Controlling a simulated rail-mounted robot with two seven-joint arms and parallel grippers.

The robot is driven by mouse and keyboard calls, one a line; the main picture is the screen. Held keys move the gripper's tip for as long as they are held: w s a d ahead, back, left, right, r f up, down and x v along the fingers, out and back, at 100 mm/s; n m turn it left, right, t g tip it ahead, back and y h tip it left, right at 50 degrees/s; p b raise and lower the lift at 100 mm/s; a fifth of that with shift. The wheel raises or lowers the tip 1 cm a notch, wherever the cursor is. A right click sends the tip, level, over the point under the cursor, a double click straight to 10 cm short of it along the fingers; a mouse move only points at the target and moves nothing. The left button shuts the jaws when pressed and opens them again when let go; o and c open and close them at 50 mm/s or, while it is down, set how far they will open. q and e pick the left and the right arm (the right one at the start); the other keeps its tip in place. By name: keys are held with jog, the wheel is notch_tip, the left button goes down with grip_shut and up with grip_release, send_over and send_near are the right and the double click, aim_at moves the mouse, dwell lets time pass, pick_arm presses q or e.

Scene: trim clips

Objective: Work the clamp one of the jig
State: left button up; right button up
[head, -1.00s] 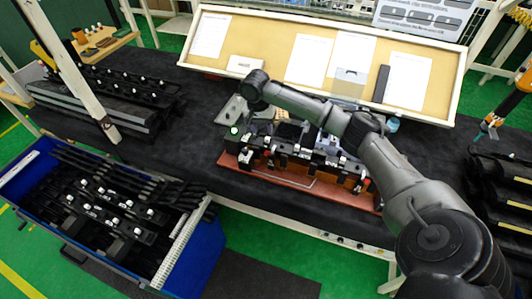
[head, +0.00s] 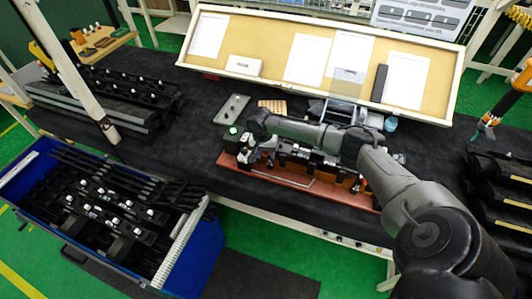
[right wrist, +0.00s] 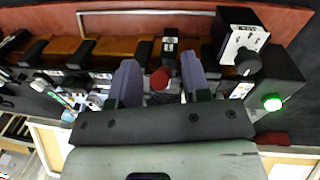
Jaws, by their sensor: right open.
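The jig has a red-brown base (head: 290,178) and stands on the black bench top, with a row of black fixtures and clamps on it. In the right wrist view a red-tipped clamp handle (right wrist: 160,79) stands between the two fingers of my right gripper (right wrist: 160,68). The fingers are apart, with visible gaps on both sides of the red tip. In the head view my right gripper (head: 246,150) is over the left end of the jig, mostly hidden by its own wrist. Which clamp is number one cannot be read. My left gripper is out of view.
A green lamp (head: 233,130) glows at the jig's left end, beside a black box with a knob (right wrist: 247,62). A grey tray (head: 236,108) lies behind. A blue crate (head: 205,245) of black trim parts stands at the front left. A tilted board (head: 275,40) stands behind.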

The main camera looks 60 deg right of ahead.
jog(key=shift+f, duration=0.1)
grip_shut()
dwell(0.4)
